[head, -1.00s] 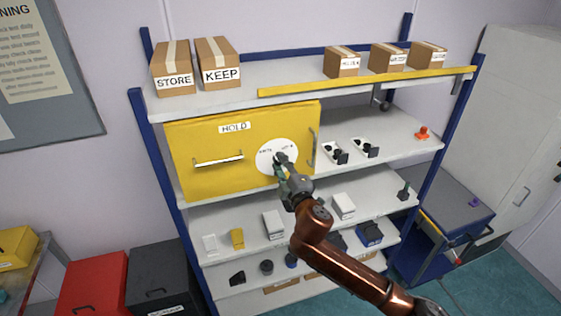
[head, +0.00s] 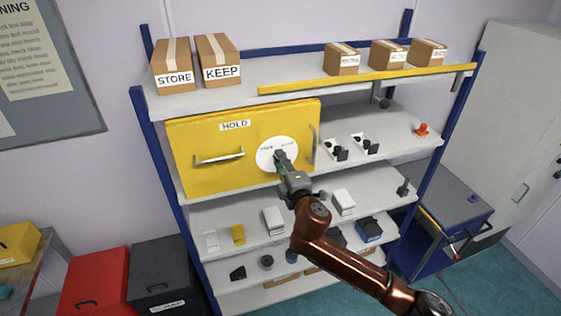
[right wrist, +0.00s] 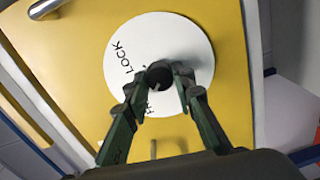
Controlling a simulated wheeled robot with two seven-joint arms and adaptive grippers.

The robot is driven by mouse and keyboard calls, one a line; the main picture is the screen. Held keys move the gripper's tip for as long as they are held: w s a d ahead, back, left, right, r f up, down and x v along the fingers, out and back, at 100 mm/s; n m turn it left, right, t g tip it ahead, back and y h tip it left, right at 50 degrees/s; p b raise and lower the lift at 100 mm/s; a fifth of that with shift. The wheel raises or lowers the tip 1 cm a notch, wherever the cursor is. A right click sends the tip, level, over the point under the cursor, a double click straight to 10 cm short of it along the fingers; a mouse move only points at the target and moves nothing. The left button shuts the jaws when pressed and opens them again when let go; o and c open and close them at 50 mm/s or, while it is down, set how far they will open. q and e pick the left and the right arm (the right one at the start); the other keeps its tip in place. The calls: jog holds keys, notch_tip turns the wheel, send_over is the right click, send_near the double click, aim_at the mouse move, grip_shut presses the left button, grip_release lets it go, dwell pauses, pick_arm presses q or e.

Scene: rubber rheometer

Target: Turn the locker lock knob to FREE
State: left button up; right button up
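The yellow locker (head: 205,175) is on the shelf unit, with a white round dial (head: 264,160) on the right part of its front. Small labels stand on the dial; LOCK is readable in the right wrist view, while the other label is partly hidden. The dark lock knob (right wrist: 159,73) is in the dial's middle. My right gripper (head: 280,156) is at the dial, its fingertips on both sides of the knob and seemingly closed on it; in the head view it hides the knob. The wrist view is rolled relative to the dial. My left gripper is not in view.
A bar handle (head: 218,159) sticks out on the locker's left and an upright handle (head: 313,145) at its right edge. Boxes marked STORE (head: 173,66) and KEEP (head: 218,60) stand on the shelf above. Small parts sit on the lower shelves.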

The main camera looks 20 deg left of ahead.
jog(key=o, duration=0.5)
jog(key=shift+a, duration=0.1)
jog(key=v, duration=1.2)
